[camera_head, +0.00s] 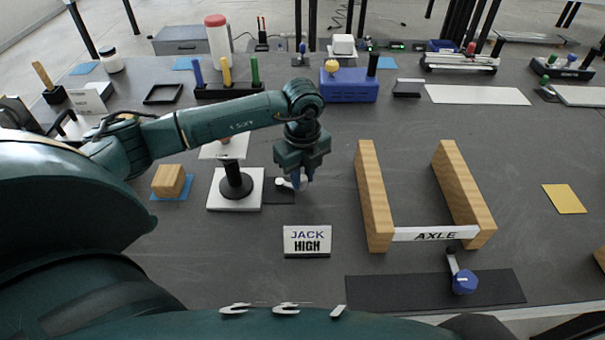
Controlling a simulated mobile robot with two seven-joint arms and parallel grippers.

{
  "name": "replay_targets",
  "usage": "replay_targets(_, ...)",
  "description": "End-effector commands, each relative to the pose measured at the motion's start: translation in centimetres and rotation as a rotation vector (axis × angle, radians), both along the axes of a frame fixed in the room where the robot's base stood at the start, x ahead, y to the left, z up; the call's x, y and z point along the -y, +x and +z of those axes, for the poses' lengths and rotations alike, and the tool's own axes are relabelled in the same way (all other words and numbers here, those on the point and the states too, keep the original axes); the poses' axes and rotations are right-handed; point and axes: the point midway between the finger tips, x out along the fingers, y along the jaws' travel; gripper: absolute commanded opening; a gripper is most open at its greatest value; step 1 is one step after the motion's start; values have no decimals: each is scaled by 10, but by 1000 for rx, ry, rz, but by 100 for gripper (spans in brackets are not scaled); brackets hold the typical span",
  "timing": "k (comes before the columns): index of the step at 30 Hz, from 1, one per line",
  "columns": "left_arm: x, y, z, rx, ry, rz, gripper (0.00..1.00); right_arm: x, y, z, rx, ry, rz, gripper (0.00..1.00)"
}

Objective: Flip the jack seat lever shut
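The jack stands left of centre in the head view, with a white square base (221,203) and a black post (236,181) on it. A small pale lever (283,184) shows just right of the base, over a dark plate (279,196). A sign (307,240) reading "JACK HIGH" stands in front. My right gripper is not in view.
Two wooden blocks with an "AXLE" strip (437,233) stand to the right. A blue-knobbed lever (464,281) lies on a dark mat (395,292) at the front right. A wooden cube (169,180) is left of the jack. A blue box (349,86) stands behind my gripper.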

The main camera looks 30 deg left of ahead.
Motion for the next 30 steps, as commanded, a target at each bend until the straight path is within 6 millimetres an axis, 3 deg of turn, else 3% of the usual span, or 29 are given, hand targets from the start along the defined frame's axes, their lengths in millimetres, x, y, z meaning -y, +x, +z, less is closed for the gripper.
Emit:
replay_targets(8, -1, 1, 1, 4, 1, 1, 43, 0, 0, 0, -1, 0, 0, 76)
replay_targets(17, 0, 1, 5, 3, 0, -1, 43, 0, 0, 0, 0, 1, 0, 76)
replay_targets(23, 0, 2, 36, 8, 0, -2, 43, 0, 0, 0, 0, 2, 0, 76)
replay_targets(30, 0, 2, 90, 8, 0, -1, 43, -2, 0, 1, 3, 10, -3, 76)
